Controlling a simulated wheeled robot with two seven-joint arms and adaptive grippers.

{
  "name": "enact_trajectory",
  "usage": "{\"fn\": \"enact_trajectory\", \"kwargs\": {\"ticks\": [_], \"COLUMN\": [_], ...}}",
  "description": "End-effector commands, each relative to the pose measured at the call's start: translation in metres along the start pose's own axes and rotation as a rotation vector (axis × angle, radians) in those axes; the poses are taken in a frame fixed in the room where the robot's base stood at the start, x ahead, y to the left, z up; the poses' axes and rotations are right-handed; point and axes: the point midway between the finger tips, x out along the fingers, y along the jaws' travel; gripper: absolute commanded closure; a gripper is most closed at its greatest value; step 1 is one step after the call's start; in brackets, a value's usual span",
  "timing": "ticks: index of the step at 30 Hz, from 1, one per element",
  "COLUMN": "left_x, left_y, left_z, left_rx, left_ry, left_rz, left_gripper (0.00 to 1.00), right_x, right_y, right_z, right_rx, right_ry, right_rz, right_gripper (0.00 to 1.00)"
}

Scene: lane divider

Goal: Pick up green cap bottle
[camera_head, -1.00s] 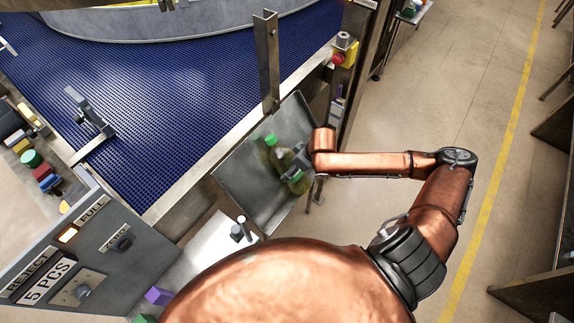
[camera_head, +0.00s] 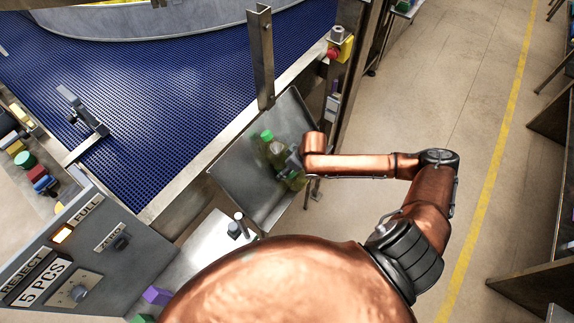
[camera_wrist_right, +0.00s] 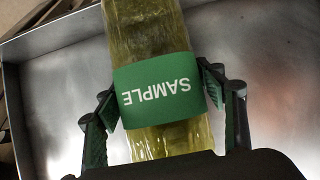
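The green cap bottle (camera_head: 276,150) lies in a steel tray (camera_head: 240,177) in the head view, its green cap toward the conveyor. My right gripper (camera_head: 292,161) lies across it and hides its middle. A green and yellowish part shows just below the gripper. In the right wrist view the yellow-green bottle (camera_wrist_right: 148,30) has a green SAMPLE label. The tray floor is close behind the bottle. My left gripper is out of view.
A blue conveyor (camera_head: 190,80) runs behind the tray, with an upright metal post (camera_head: 262,55) at the tray's far corner. A control panel (camera_head: 75,255) stands at lower left. A red button (camera_head: 333,53) sits at upper right.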

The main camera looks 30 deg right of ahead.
Motion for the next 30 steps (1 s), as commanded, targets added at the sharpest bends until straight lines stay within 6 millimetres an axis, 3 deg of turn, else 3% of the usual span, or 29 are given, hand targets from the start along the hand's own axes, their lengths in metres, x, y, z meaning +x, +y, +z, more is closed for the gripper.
{"fn": "enact_trajectory", "kwargs": {"ticks": [9,20,27,30], "left_x": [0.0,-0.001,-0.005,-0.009], "left_y": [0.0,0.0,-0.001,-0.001], "left_z": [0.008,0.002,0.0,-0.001], "left_rx": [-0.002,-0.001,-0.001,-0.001], "left_ry": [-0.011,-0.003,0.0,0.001], "left_rz": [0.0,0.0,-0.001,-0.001], "left_gripper": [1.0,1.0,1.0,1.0], "right_x": [0.0,-0.004,-0.033,-0.052], "right_y": [0.0,0.0,0.0,-0.016], "right_z": [0.0,-0.002,-0.015,-0.014], "right_rx": [0.0,0.0,-0.001,-0.003], "right_ry": [0.0,0.001,0.004,0.004], "right_rz": [0.0,0.0,0.001,-0.003], "right_gripper": [0.6,0.6,0.6,0.6]}}
